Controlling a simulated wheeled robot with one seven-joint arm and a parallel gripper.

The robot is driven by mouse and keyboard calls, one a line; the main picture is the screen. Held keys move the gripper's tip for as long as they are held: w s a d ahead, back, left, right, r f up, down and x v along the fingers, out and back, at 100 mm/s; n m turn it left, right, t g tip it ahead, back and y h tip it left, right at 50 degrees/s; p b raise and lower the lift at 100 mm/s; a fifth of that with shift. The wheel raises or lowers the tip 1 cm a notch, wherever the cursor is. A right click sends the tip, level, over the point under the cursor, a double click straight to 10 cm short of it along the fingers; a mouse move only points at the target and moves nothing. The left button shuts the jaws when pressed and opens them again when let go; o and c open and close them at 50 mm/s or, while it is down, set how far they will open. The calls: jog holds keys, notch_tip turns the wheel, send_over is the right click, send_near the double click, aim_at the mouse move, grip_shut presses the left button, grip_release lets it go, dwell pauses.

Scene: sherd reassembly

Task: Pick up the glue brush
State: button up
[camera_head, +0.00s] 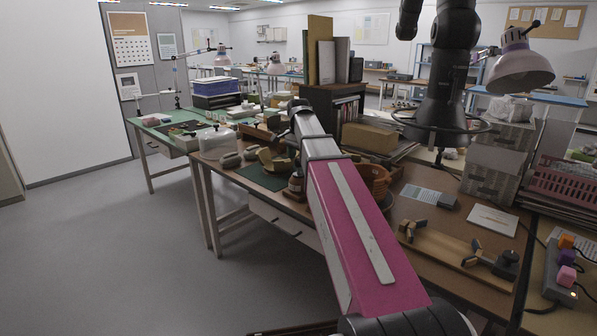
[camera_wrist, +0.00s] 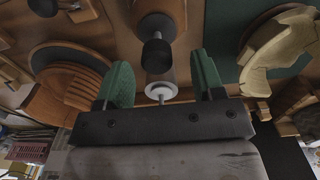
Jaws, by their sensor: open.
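My gripper (camera_wrist: 160,75) is open in the wrist view, with its two green fingers spread apart. A brown jar (camera_wrist: 162,10) with a dark knob-like end (camera_wrist: 157,54) stands just beyond the fingertips, and the knob reaches the gap between them. A grey cylinder with a pale disc-like end (camera_wrist: 161,90) shows between the fingers; neither finger visibly touches it. I cannot tell for sure which of these parts is the glue brush. In the head view a small brown bottle with a pale label (camera_head: 296,184) stands beside my arm, which hides the gripper there.
Pale curved sherds (camera_wrist: 279,45) lie on a green mat (camera_head: 263,176) beside the bottle. A terracotta vessel (camera_head: 374,178) stands on the other side of my arm. A wooden clamp board (camera_head: 440,246) lies at the table's front right. Open floor lies left of the table.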

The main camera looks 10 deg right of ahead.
aim_at(299, 174)
jog(key=f, duration=0.4)
jog(key=shift+s+f, duration=0.1)
jog(key=shift+s, duration=0.1)
jog(key=c, duration=0.8)
